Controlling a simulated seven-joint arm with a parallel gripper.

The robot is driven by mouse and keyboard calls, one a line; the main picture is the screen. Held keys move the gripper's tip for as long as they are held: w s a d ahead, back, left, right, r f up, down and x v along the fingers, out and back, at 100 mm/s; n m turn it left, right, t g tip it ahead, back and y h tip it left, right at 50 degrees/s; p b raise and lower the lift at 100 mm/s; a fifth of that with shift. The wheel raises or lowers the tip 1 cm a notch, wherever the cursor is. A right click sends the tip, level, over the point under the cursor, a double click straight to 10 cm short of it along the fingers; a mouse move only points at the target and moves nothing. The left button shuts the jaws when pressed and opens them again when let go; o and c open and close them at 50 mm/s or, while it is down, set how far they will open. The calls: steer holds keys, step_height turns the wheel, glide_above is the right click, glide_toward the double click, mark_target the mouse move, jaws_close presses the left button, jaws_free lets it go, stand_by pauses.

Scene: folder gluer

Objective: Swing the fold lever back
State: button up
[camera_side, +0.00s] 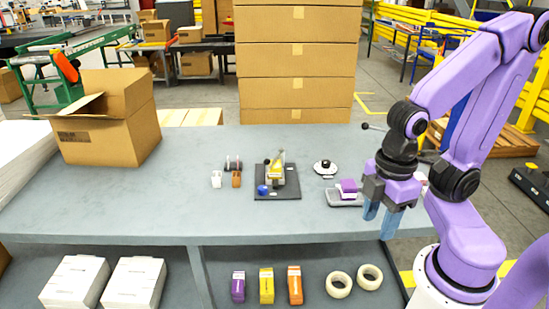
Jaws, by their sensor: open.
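A small fixture stands on the grey bench, right of its middle, on a dark base plate (290,190). It carries a yellow part (276,174) with a light upright piece above it. A blue ball knob (262,190) sits low at its front left, and a small dark knob shows at its upper left. Which of these belongs to the fold lever is too small to tell. My gripper (380,218) hangs to the right of the fixture, clear of it. Its blue fingers point down, apart and empty, near the bench's front edge.
A purple block on a grey holder (345,198) lies just left of my gripper, with a round white-and-black piece (325,168) behind it. Tape and small blocks (235,166) stand left of the fixture. An open carton (105,130) is at far left. Bench front is clear.

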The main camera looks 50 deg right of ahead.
steer(key=shift+w, duration=0.1)
steer(key=w+a+r+m, duration=0.2)
steer(key=w+a+m, duration=0.1)
steer(key=w, duration=0.4)
steer(key=w+a+r+m, duration=0.1)
steer(key=w+a+m, duration=0.15)
steer(key=w, duration=0.45)
steer(key=w+d+r+m, duration=0.15)
steer(key=w+m, duration=0.25)
steer(key=w, duration=0.5)
steer(key=w+d+f+m, duration=0.1)
steer(key=w+d+m, duration=0.25)
steer(key=w, duration=0.55)
steer(key=m, duration=0.9)
glide_above(267, 162)
step_height(267, 162, down, 4)
steer(key=f, duration=1.6)
steer(key=shift+w+d+f, duration=0.1)
steer(key=shift+w+d, duration=0.2)
jaws_close()
